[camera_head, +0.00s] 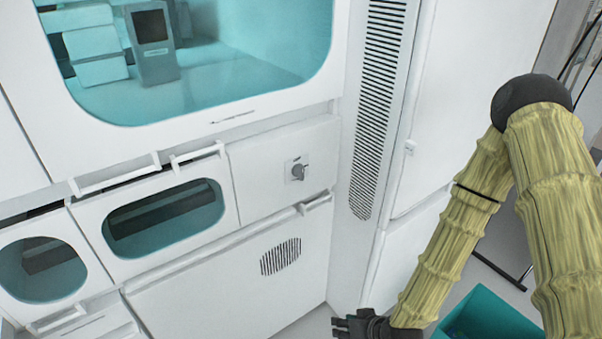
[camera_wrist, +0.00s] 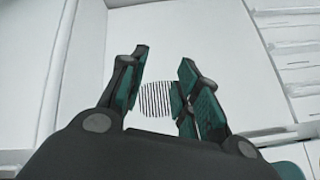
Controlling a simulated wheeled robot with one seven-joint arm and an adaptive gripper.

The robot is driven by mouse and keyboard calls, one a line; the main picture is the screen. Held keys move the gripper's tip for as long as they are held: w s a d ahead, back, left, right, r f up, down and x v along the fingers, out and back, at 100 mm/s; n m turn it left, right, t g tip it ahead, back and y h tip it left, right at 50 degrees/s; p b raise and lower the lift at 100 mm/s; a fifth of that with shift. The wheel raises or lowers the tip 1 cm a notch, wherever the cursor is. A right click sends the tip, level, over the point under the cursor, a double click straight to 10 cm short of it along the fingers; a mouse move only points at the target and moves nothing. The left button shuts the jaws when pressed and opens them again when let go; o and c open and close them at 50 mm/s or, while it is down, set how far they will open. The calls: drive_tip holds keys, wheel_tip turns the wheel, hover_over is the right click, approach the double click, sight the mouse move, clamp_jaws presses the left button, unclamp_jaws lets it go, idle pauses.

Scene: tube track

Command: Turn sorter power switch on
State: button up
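The sorter power switch (camera_head: 299,171) is a dark grey rotary knob on a small plate, set in a white panel of the machine's front, right of the lower windows. My gripper (camera_head: 352,327) is low in the head view, below and to the right of the switch and well apart from it. In the wrist view my gripper (camera_wrist: 160,88) has its teal-padded fingers spread apart with nothing between them. The round slotted vent (camera_wrist: 158,99) shows beyond the fingers. I cannot make out the switch in the wrist view.
The white sorter front has protruding handles (camera_head: 199,153) and a lower panel with the vent (camera_head: 281,256). A tall column with a slotted grille (camera_head: 378,90) stands right of the switch. A teal bin (camera_head: 487,318) is on the floor at lower right. The space before the switch looks clear.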

drive_tip(key=w+a+r+n+t+y+b, duration=0.1)
drive_tip(key=w+a+r+n+t+y, duration=0.25)
drive_tip(key=w+r, duration=1.2)
drive_tip(key=n+t+y, duration=0.1)
drive_tip(key=t+y, duration=0.1)
drive_tip(key=t, duration=0.3)
approach(303, 168)
drive_tip(key=p+x, duration=0.1)
drive_tip(key=x, duration=0.7)
drive_tip(key=shift+w+a, duration=0.25)
clamp_jaws()
